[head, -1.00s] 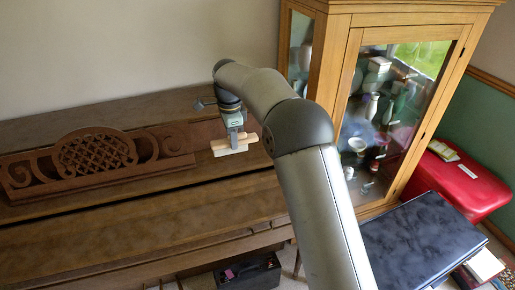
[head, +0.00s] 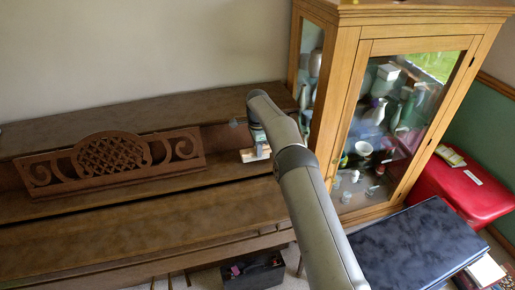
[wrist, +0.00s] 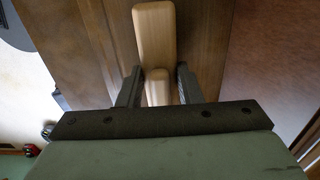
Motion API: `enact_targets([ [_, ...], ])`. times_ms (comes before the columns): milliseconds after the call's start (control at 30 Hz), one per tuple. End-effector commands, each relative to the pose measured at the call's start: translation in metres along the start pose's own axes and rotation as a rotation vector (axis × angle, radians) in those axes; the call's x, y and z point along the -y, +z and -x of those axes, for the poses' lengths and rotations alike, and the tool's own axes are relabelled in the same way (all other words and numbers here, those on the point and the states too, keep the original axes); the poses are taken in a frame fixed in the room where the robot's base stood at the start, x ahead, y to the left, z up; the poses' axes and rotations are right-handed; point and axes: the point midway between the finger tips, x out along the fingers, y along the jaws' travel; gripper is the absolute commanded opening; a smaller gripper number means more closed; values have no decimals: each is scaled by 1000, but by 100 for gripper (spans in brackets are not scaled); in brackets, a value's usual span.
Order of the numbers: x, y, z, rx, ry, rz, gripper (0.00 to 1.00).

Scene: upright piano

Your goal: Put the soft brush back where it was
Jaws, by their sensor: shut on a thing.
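The soft brush (head: 250,156), a pale wooden piece, is in my gripper (head: 258,148) over the right part of the piano (head: 140,210), near its back. In the wrist view the brush (wrist: 155,38) has a wide wooden block beyond the fingertips and a narrower handle between them. My gripper (wrist: 158,76) is shut on that handle. The bristles are not visible. I cannot tell whether the brush touches the piano's wood below it. My arm hides part of the piano's right end.
A carved music desk (head: 110,160) stands left of the brush. A glass-fronted wooden cabinet (head: 350,90) with vases and cups stands close on the right. A dark open box (head: 253,272) is on the floor in front. A dark-topped bench (head: 415,245) and red case (head: 462,190) are at right.

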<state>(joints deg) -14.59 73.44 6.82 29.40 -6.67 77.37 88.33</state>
Motion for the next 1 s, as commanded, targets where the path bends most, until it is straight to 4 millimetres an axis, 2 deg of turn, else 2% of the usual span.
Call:
enact_targets([
  [100,0,0,-10,0,0,0,11],
  [467,0,0,-16,0,-1,0,11],
  [500,0,0,-14,0,-1,0,43],
  [533,0,0,-14,0,-1,0,52],
  [567,0,0,-14,0,-1,0,54],
  [833,0,0,-13,0,-1,0,54],
  [1000,1,0,2,-1,-5,0,54],
])
